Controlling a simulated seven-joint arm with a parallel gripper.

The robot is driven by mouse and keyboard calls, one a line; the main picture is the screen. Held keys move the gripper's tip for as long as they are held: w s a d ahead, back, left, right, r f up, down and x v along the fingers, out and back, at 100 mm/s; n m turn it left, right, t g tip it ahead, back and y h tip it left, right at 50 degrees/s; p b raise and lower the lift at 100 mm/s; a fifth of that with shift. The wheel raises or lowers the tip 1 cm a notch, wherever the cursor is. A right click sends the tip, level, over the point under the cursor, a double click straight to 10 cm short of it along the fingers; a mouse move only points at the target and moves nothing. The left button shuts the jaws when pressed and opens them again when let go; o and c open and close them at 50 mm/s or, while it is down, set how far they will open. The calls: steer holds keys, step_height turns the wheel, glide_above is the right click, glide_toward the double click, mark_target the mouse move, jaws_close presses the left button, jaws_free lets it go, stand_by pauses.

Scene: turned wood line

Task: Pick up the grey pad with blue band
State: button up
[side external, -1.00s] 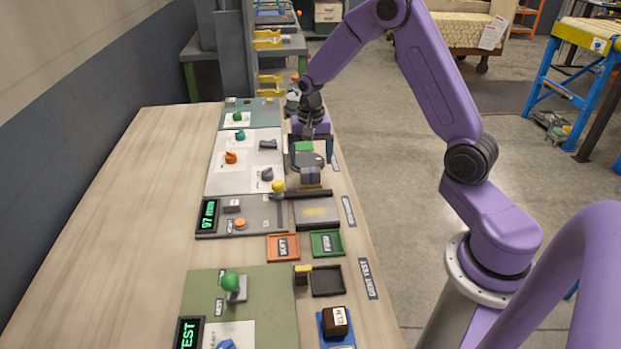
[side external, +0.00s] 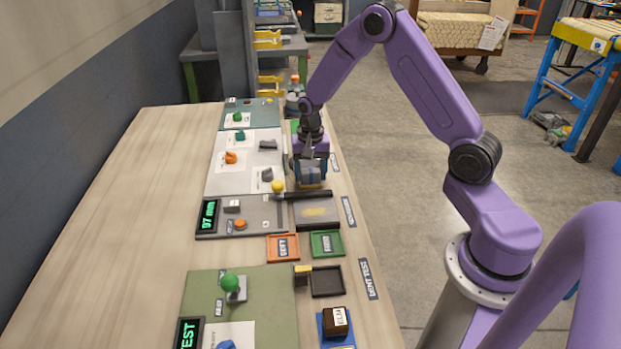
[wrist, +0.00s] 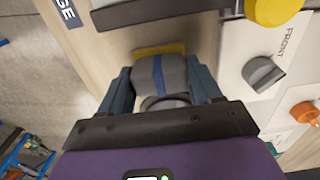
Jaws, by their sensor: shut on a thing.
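The grey pad with blue band (wrist: 160,75) sits between the two fingers of my gripper (wrist: 162,84) in the wrist view, with a yellow strip showing at its far edge. The fingers press against its two sides, shut on it. In the side view, the pad (side external: 311,179) shows at the near side of my gripper (side external: 309,172), low over the right part of the bench. I cannot tell whether the pad still touches the surface below.
A grey tray with a yellowish patch (side external: 317,213) and a dark bar (side external: 305,194) lie just nearer the camera. A yellow knob (side external: 278,186) stands close left. The bench's left side is clear.

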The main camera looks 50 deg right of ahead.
steer(key=shift+r, duration=0.15)
steer(key=shift+r, duration=0.6)
steer(key=s+a+r, duration=0.2)
steer(key=s+r, duration=0.9)
steer(key=s, duration=0.2)
steer(key=shift+s+a+r, duration=0.25)
steer(key=shift+s+a, duration=0.05)
steer(key=shift+s, duration=0.1)
